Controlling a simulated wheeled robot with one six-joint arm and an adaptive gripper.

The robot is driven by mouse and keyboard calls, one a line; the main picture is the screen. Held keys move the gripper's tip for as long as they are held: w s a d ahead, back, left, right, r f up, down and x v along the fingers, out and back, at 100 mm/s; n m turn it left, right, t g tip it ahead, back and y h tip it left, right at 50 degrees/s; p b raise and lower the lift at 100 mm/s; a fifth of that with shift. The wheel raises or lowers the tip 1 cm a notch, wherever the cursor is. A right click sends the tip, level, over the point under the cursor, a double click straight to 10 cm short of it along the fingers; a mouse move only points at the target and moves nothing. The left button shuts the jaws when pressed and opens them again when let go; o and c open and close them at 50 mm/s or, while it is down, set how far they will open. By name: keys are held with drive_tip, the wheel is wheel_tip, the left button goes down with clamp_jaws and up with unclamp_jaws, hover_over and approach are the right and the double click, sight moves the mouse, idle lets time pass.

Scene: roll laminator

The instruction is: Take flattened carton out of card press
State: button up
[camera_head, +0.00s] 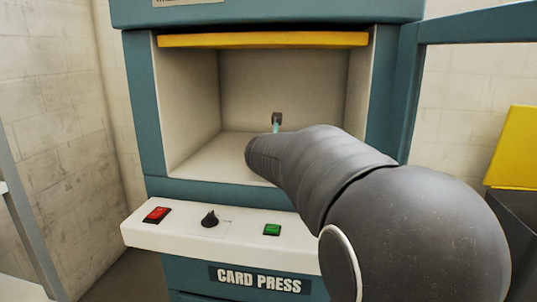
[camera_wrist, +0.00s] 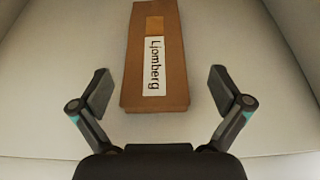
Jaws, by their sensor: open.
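The card press (camera_head: 180,187) is a teal machine with an open, pale chamber, and my arm reaches into it. In the wrist view the flattened carton (camera_wrist: 157,84) is a brown strip with a white label reading "Ljomberg". It lies on the pale chamber floor, with its near end between my two fingers. My gripper (camera_wrist: 160,88) is open, with a finger on each side of the carton and a visible gap to both. In the head view my arm hides the carton, and only a small part of my gripper (camera_head: 277,121) shows.
A yellow bar (camera_head: 262,40) runs along the top of the opening. Below it, a white control ledge carries a red switch (camera_head: 157,215), a black knob (camera_head: 210,219) and a green button (camera_head: 272,230). The chamber's side walls flank my arm. A yellow panel (camera_head: 515,148) stands at the right.

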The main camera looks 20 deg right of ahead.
drive_tip(key=shift+a+x, duration=0.15)
drive_tip(key=shift+x, duration=1.5)
drive_tip(key=shift+a+x, duration=0.1)
drive_tip(key=shift+x, duration=1.5)
drive_tip(key=shift+w+r, duration=0.1)
drive_tip(key=shift+w, duration=0.1)
drive_tip(key=c, duration=1.2)
